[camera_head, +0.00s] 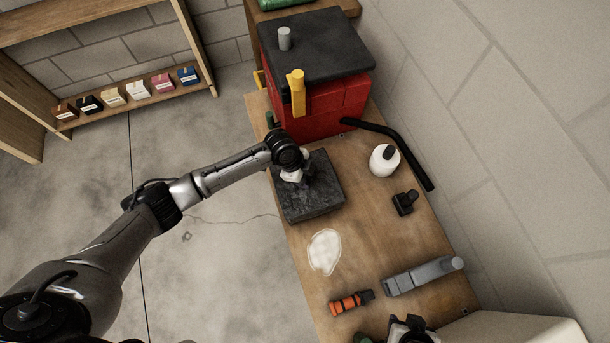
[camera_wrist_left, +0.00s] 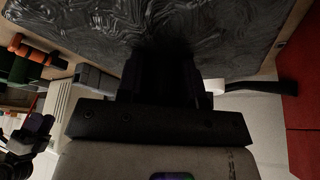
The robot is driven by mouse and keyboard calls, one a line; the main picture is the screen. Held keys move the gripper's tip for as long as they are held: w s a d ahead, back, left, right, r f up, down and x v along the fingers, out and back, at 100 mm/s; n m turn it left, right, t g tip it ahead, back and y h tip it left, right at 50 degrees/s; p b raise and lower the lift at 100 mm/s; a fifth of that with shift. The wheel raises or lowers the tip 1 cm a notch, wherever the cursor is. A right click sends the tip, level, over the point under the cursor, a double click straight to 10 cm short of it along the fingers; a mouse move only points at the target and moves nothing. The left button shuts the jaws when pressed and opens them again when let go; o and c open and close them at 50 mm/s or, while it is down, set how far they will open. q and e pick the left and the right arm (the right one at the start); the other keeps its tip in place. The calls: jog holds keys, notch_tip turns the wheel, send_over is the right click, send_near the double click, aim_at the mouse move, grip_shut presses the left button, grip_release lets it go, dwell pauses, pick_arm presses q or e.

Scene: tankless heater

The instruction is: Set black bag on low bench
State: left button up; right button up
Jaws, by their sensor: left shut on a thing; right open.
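The black bag (camera_head: 325,196) is a dark, crinkled, box-like thing at the left edge of a wooden bench (camera_head: 370,225) in the head view. My left gripper (camera_head: 302,172) is over its top, shut on it. In the left wrist view the bag (camera_wrist_left: 90,28) fills the top of the picture, with the dark fingers (camera_wrist_left: 160,80) against it. I cannot tell whether the bag rests on the bench or hangs just above it. My right gripper (camera_head: 410,330) is partly cut off at the bottom of the head view, open and away from the bag.
A red box (camera_head: 340,108) with a black lid stands behind the bag. A black hose (camera_head: 400,150), white bottle (camera_head: 384,160), small black item (camera_head: 405,202), pale patch (camera_head: 324,250), orange tool (camera_head: 350,302) and grey tool (camera_head: 420,276) are on the bench. A shelf (camera_head: 130,100) holds several small boxes.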

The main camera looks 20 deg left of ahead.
pick_arm(q)
jog(key=o, duration=1.1)
jog(key=shift+w+f, duration=0.1)
jog(key=shift+o, duration=0.4)
jog(key=shift+f, duration=0.1)
jog(key=p+v, duration=0.3)
jog(key=v, duration=1)
jog(key=shift+r, duration=0.4)
jog(key=shift+a, duration=0.1)
